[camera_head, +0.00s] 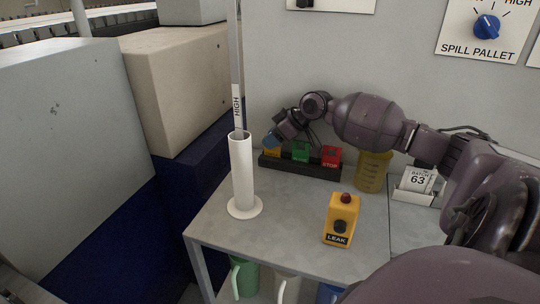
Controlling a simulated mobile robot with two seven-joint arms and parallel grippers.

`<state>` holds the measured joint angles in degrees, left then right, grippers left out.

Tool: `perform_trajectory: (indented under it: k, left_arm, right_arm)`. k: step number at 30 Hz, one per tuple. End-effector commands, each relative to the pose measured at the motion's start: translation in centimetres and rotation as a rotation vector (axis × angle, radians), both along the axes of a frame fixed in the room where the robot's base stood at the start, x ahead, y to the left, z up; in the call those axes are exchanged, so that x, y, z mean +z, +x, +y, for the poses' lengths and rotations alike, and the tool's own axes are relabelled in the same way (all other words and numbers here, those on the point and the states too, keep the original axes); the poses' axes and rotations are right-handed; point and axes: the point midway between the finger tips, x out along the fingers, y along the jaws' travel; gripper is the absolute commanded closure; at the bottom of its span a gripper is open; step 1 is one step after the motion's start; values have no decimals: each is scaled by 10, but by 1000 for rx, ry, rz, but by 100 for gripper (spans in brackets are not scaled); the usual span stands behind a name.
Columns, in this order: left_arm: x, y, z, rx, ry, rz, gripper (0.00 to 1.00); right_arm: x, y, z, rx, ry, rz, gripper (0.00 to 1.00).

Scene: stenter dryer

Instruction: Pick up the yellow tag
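The yellow tag (272,153) stands at the left end of a dark rack (310,169) at the back of the grey table, mostly hidden behind my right gripper. A green tag (300,151) and a red tag (331,157) marked STOP stand to its right in the same rack. My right gripper (271,141) reaches in from the right, its blue tip just above and overlapping the yellow tag in the view. I cannot tell whether it touches the tag or whether its fingers are open or shut. My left gripper is not in view.
A white cylinder (242,175) holding an upright stick marked HIGH (237,100) stands left of the rack. A yellow LEAK box (341,219) stands in front. A yellow jug (372,172) and a BATCH 63 card holder (415,184) are at right. The table's middle is clear.

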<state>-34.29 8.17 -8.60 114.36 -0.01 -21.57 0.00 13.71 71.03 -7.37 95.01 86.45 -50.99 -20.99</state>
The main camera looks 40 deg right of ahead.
Motion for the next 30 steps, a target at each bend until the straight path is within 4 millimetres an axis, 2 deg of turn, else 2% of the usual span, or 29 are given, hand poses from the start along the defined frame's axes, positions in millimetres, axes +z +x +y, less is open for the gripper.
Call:
perform_trajectory:
  k: [10,15,18,30]
  left_arm:
    - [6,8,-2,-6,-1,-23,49]
    - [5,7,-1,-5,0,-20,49]
    - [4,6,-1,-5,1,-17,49]
    - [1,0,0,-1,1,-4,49]
  right_arm:
    - [-1,2,1,0,-1,-2,63]
    - [-1,2,1,0,-1,-2,89]
    - [-1,2,1,0,-1,-1,100]
    - [4,2,1,0,-1,-2,100]
